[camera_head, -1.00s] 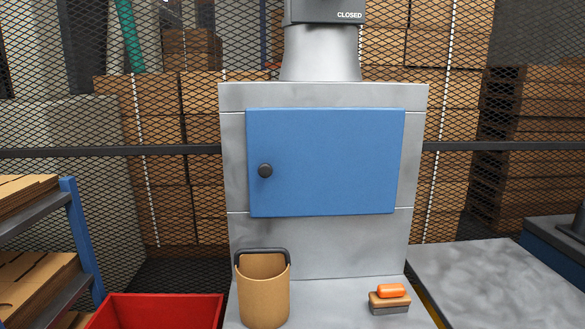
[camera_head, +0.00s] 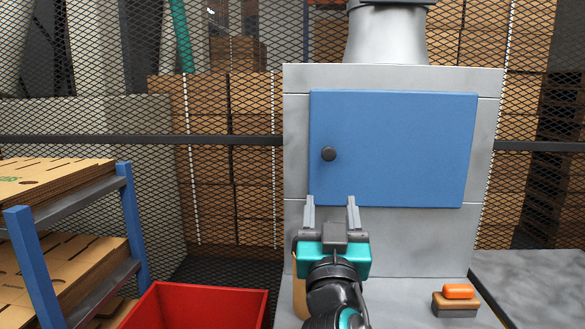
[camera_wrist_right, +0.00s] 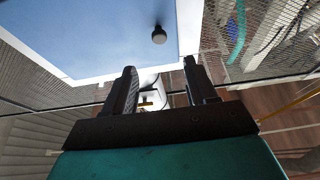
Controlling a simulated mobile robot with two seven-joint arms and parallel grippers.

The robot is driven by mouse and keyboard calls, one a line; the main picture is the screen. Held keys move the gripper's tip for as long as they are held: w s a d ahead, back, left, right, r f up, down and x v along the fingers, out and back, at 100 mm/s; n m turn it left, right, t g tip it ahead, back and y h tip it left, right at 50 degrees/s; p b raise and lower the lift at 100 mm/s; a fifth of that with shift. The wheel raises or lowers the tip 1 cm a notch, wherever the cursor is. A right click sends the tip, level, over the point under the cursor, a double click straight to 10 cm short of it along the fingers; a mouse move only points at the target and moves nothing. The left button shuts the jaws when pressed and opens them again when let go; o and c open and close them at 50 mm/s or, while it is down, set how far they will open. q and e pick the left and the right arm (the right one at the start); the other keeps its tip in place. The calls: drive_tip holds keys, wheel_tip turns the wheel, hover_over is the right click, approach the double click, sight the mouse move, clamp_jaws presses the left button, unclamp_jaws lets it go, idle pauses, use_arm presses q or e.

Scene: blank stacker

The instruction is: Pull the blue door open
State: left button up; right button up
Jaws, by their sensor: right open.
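The blue door (camera_head: 400,145) is set in the front of a grey metal cabinet (camera_head: 385,240) and looks shut. Its round black knob (camera_head: 328,153) sits near the door's left edge. My right gripper (camera_head: 331,200) is open and empty, in front of the cabinet below the knob, not touching it. In the right wrist view the knob (camera_wrist_right: 159,35) shows on the door (camera_wrist_right: 90,30), ahead of the two spread fingers (camera_wrist_right: 160,78). My left gripper is not in view.
A brown bucket (camera_head: 299,295) stands on the ledge, mostly hidden behind my right arm. A brush with an orange handle (camera_head: 458,292) lies on the ledge at right. A red bin (camera_head: 200,305) and a blue-framed shelf of flat cardboard (camera_head: 128,210) stand at left.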

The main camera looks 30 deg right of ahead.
sight(329, 156)
drive_tip(key=p+x, duration=0.3)
drive_tip(key=x, duration=0.9)
drive_tip(key=shift+d+r, duration=0.1)
drive_tip(key=shift+r, duration=0.1)
drive_tip(key=shift+w+d+r, duration=0.1)
drive_tip(key=shift+w+d, duration=0.1)
drive_tip(key=shift+w, duration=0.1)
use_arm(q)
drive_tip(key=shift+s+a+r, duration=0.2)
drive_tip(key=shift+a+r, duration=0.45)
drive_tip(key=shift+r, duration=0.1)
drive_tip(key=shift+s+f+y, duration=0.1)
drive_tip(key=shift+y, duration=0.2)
use_arm(e)
clamp_jaws()
